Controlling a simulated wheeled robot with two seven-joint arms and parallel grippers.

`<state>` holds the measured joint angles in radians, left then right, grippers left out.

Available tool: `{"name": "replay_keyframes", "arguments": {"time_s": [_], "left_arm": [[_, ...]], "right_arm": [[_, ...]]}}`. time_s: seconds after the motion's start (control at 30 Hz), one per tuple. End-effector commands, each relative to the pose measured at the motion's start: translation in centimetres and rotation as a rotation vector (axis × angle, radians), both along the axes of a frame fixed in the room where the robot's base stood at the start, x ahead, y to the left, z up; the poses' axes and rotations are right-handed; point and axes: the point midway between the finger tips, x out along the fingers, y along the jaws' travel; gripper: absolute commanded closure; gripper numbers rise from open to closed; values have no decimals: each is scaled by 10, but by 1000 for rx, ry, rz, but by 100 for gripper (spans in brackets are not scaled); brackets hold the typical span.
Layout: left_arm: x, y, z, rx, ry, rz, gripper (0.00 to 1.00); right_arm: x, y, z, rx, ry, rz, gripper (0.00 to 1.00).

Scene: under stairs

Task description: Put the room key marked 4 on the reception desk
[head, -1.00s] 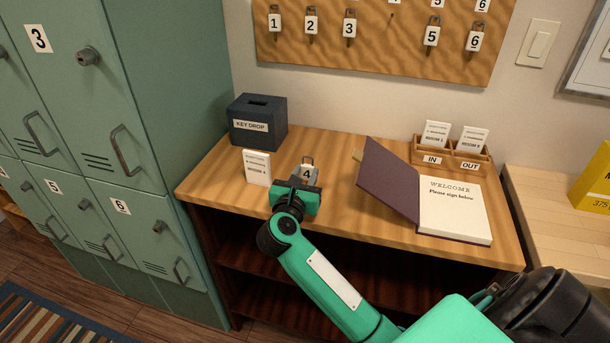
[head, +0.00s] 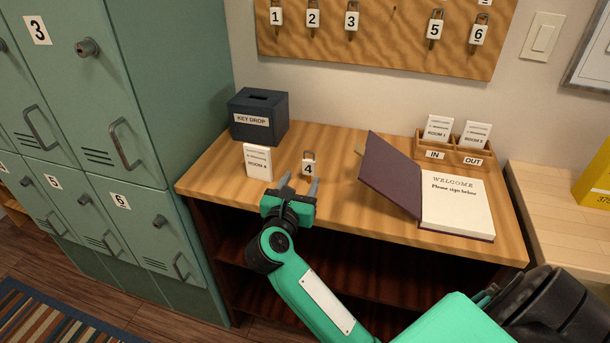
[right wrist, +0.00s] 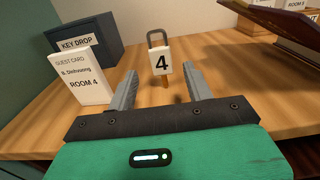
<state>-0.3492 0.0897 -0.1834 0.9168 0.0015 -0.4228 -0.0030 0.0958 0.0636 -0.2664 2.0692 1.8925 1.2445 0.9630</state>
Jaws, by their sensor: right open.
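The room key marked 4 (head: 308,166) stands on the wooden reception desk (head: 335,206), a white tag with a grey loop on top. It also shows upright in the right wrist view (right wrist: 162,62), ahead of and between the fingers. My right gripper (head: 299,184) is open and empty, just in front of the key and apart from it; its two grey fingers also show in the right wrist view (right wrist: 160,88).
A guest card for room 4 (head: 258,162) stands left of the key. Behind it is the key drop box (head: 259,120). An open welcome book (head: 456,203) lies to the right, with an in/out card holder (head: 453,155) behind. Other keys hang on the board (head: 390,48).

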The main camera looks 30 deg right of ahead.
Motion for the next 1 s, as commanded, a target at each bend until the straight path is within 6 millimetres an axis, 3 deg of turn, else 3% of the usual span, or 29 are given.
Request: {"name": "replay_keyframes", "arguments": {"time_s": [0.1, 0.3, 0.67, 0.83, 1.0], "left_arm": [[11, -2, -1, -2, -12, 2, 100], [32, -5, 11, -5, -23, 6, 100], [38, -8, 16, -6, -23, 5, 100], [38, -8, 16, -6, -23, 5, 100], [38, -8, 15, -6, -23, 4, 100]], "right_arm": [[-18, 21, -4, 5, 0, 1, 48], [-37, 43, -2, 1, 0, 1, 48], [-43, 50, 0, -27, 5, 1, 48], [-35, 56, 3, -322, 64, 30, 48], [-18, 91, -15, -909, 234, 120, 48]]}}
